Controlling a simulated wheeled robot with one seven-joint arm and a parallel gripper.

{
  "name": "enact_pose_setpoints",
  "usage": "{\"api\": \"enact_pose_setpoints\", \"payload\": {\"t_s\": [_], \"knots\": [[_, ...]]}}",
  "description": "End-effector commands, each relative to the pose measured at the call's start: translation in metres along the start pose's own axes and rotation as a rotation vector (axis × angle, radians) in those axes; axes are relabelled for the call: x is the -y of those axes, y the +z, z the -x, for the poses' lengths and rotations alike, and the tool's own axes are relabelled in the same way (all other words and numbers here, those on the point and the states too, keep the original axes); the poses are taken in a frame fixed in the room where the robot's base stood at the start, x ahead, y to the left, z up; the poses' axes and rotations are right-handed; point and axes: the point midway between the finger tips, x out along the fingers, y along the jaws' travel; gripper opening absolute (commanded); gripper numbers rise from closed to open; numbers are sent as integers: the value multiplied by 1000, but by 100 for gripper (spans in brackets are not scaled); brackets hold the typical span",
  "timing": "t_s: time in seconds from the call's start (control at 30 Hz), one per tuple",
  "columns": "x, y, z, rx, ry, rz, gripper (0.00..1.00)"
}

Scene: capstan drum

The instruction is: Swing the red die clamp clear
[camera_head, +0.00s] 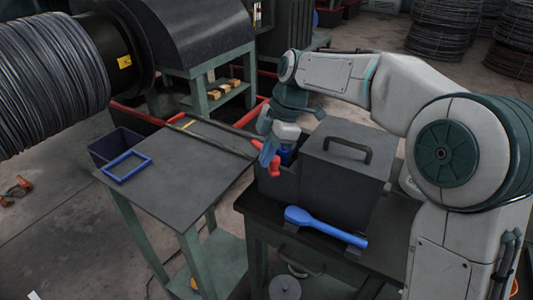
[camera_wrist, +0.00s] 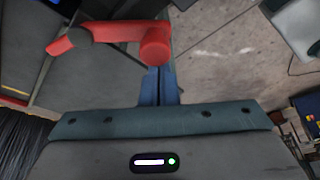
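The red die clamp (camera_wrist: 110,40) shows at the top of the wrist view as an arm with a round boss at its right end and a dark spot near its left. In the head view a small part of the clamp (camera_head: 275,165) shows beside the dark die box. My gripper (camera_wrist: 158,72) has its two blue fingers together, with only a thin line between them and nothing seen in them. The fingertips lie at the edge of the boss; whether they touch it I cannot tell. In the head view my gripper (camera_head: 266,158) is just left of the clamp.
A dark box with a handled lid (camera_head: 340,165) stands right of my gripper. A blue paddle-like tool (camera_head: 325,227) lies in front of it. A grey side table (camera_head: 180,170) with a blue frame (camera_head: 127,167) is at the left. A wire-wound drum (camera_head: 50,80) is at the far left.

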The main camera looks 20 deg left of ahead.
Motion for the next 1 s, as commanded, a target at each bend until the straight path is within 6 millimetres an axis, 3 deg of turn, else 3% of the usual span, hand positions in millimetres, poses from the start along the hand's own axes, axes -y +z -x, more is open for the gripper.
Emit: {"api": "enact_pose_setpoints", "payload": {"t_s": [0.27, 0.5, 0.8, 1.0], "knots": [[0, 0, 0, 3, 0, -4, 0], [-4, -29, -10, 2, 1, -4, 0], [-7, -31, 56, 1, 5, -4, 0], [-7, -33, 81, 0, 2, -2, 0]]}}
